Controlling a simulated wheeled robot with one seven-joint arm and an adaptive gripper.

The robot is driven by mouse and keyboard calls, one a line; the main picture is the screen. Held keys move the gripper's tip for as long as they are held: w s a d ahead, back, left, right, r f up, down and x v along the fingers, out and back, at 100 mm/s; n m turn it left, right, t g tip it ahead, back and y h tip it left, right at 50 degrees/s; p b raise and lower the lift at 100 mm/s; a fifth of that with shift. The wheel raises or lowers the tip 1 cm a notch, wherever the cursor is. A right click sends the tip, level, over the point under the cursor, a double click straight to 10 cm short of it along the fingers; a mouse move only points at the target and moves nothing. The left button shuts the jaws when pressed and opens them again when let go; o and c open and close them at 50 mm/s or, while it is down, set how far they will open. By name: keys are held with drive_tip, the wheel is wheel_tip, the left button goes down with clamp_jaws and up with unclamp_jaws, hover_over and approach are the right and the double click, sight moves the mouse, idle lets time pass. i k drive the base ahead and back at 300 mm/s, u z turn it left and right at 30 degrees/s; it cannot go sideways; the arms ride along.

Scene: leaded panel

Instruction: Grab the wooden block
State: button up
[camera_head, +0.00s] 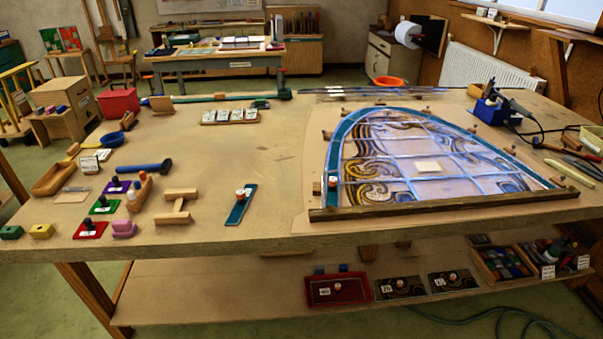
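A large wooden workbench (270,180) fills the middle of the head view. Several wooden pieces could be the wooden block, and I cannot tell which one is meant. A light wooden piece shaped like an H (176,205) lies on the left half of the bench top, near the front. A brown wooden block (161,104) stands farther back at the left. Small wooden blocks, one of them at the panel's left edge (317,188), sit around the arched leaded panel. My gripper is not in view.
The arched leaded panel (428,168) covers the right half, with a dark wooden bar (440,207) along its front. A blue-handled hammer (145,168), coloured knobbed pieces (92,229) and a teal strip (241,205) lie at the left. The bench between hammer and panel is mostly clear.

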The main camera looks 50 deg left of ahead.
sight(317, 186)
drive_tip(key=k, duration=0.2)
drive_tip(key=u, duration=0.9)
